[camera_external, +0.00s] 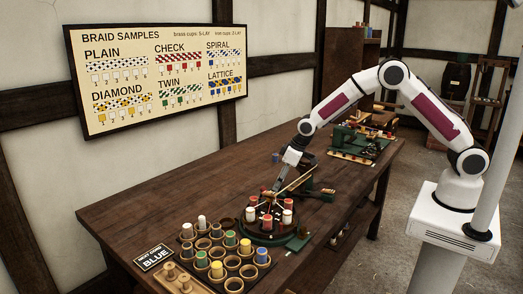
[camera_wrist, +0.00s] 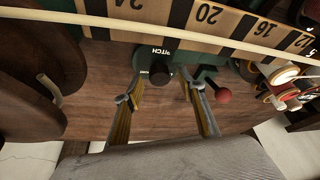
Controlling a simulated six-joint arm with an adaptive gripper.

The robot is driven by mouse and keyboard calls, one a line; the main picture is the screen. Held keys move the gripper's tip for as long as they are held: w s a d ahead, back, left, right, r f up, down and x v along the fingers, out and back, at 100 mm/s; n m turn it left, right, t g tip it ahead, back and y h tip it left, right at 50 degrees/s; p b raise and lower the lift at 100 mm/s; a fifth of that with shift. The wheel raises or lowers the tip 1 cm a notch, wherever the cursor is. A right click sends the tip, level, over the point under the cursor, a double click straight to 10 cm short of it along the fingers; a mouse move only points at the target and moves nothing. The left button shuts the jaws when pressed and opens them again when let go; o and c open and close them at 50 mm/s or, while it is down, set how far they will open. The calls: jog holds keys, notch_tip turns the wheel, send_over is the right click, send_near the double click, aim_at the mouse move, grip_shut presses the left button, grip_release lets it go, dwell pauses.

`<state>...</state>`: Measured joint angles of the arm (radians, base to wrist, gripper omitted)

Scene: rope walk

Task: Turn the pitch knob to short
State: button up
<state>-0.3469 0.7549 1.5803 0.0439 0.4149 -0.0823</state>
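The pitch knob (camera_wrist: 160,76) is a dark round knob on a green fitting, under a white label reading "PITCH" upside down in the wrist view. Smaller lettering by the knob is too small to read surely. My gripper (camera_wrist: 161,86) is open, one finger on each side of the knob. Gaps show between fingers and knob, and I see no contact. In the external view my gripper (camera_external: 279,188) is low over the bench by the braiding stand (camera_external: 268,228). The knob cannot be made out there.
A red ball handle (camera_wrist: 222,96) is close to the right finger. A numbered scale (camera_wrist: 205,18) and a pale rod (camera_wrist: 190,34) run across above the knob. Cups with colored bobbins (camera_external: 217,269) stand at the bench front. Bare wood (camera_external: 130,215) lies to the left.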

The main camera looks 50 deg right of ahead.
jog(key=shift+w+f, duration=0.15)
jog(key=shift+f, duration=0.1)
jog(key=c, duration=1.1)
jog(key=shift+a+m+h, duration=0.1)
jog(key=shift+m+h, duration=0.3)
jog(key=shift+m, duration=0.6)
jog(key=shift+m+h, duration=0.6)
jog(key=shift+m, duration=0.8)
jog(key=shift+a+m+h, duration=0.15)
jog(key=shift+m+h, duration=0.45)
jog(key=shift+m, duration=1.5)
